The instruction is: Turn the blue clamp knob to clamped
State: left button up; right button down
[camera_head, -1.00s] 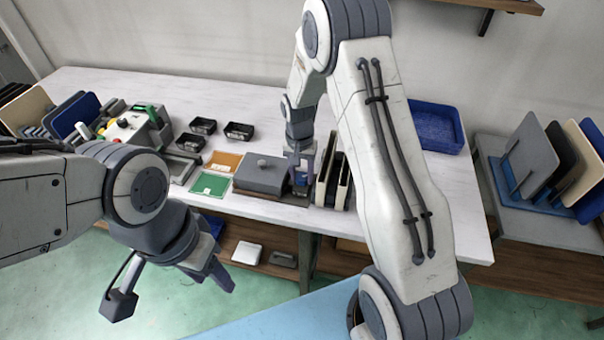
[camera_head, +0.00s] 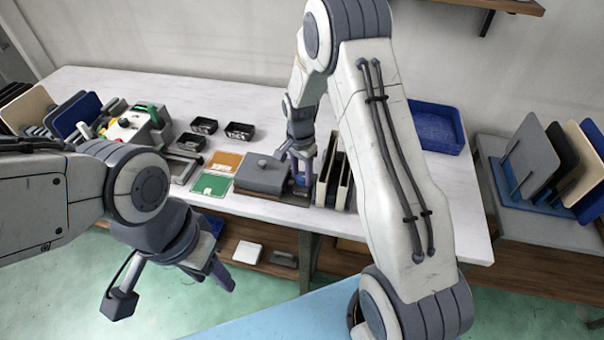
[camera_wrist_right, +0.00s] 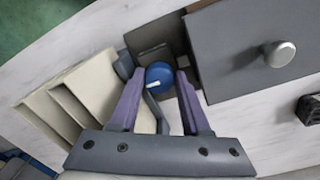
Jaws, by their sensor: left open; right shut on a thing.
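The blue clamp knob (camera_wrist_right: 158,76) is round with a white pointer mark near its lower-left edge in the right wrist view. It also shows in the head view (camera_head: 299,182), low between the fingers of my right gripper (camera_head: 300,168). In the right wrist view my right gripper (camera_wrist_right: 159,80) has its two purple fingers on either side of the knob, shut on it. The knob stands on a dark base beside a grey block with a round metal handle (camera_wrist_right: 279,54). My left gripper (camera_head: 222,272) is open and empty, in front of the bench and away from the knob.
Upright pale panels in a holder (camera_wrist_right: 70,105) stand close beside the knob. Green (camera_head: 211,184) and orange (camera_head: 225,161) cards and black bins (camera_head: 240,131) lie left of the block. A blue tray (camera_head: 436,128) sits at the bench's right. The back middle of the bench is clear.

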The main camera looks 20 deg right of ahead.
aim_at(301, 176)
jog(key=shift+w+r, duration=0.1)
jog(key=shift+c, duration=1.8)
grip_release()
notch_tip(301, 176, up, 8)
jog(key=p, duration=0.6)
jog(key=shift+w, duration=0.1)
jog(key=shift+a, duration=0.1)
